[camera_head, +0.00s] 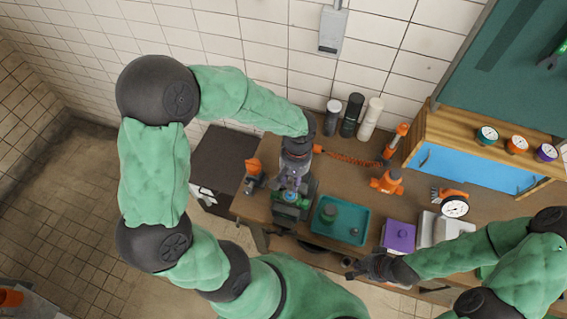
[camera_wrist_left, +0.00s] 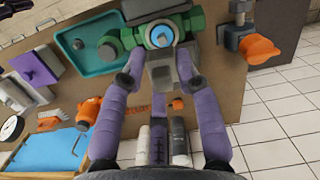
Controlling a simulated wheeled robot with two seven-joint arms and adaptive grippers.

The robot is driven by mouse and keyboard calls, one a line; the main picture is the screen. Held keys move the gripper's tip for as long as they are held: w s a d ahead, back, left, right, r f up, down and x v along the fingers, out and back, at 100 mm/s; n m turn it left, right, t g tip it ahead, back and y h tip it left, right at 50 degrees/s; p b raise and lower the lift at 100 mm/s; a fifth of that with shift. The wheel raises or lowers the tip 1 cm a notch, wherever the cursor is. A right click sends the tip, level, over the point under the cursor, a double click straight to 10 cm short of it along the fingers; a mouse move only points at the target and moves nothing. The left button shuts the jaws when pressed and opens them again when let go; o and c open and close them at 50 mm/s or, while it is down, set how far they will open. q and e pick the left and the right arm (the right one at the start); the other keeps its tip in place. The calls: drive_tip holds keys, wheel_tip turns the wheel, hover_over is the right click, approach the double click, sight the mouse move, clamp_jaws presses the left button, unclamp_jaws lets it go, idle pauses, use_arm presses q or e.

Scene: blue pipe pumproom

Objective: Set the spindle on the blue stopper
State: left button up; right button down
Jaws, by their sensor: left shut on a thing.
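A green valve body (camera_wrist_left: 197,24) sits on a grey vise or stand at the bench's front edge. A blue round stopper (camera_wrist_left: 162,34) with a pale ring shows at its middle. My left gripper (camera_head: 291,190) comes down over the valve; in the left wrist view its purple fingers (camera_wrist_left: 161,66) reach to either side of it. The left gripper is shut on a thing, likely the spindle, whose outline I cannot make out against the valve. My right gripper (camera_head: 358,267) hangs at the bench's front edge; its fingers are too small to judge.
A purple box (camera_head: 399,237), gauge (camera_head: 455,207) and orange fitting (camera_head: 387,181) stand to the right. An orange-topped fitting (camera_head: 254,168) stands left. Bottles (camera_head: 351,115) line the wall.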

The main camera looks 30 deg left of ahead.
sight(291, 193)
use_arm(q)
drive_tip(key=shift+d+f, duration=0.15)
drive_tip(key=shift+f, duration=0.15)
drive_tip(key=shift+f+b, duration=1.35)
drive_tip(key=shift+f, duration=0.4)
drive_tip(key=shift+f+b, duration=0.15)
drive_tip(key=shift+b, duration=0.2)
drive_tip(key=shift+f+b, duration=1.15)
idle(0.9)
drive_tip(key=o, duration=1.2)
drive_tip(key=shift+r, duration=0.1)
